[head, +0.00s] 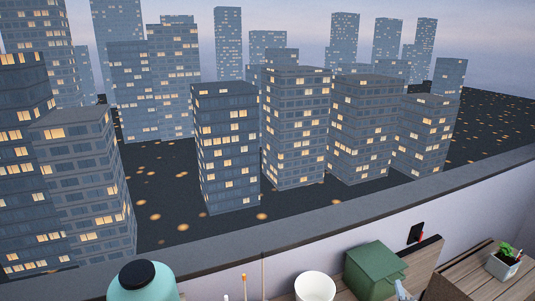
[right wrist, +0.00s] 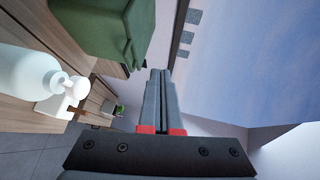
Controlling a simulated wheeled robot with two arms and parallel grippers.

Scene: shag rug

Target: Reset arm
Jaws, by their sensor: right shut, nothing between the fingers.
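My right gripper (right wrist: 160,73) shows in the right wrist view with its two grey fingers together and nothing between them. My left gripper is not in view.
A teal rounded container (head: 143,282), a white cup (head: 315,287) and thin sticks line the head view's lower edge. A potted plant (head: 504,262) sits on wooden furniture (head: 470,278) at right. A white pump bottle (right wrist: 28,75) is left in the wrist view. City buildings show beyond a ledge (head: 270,237).

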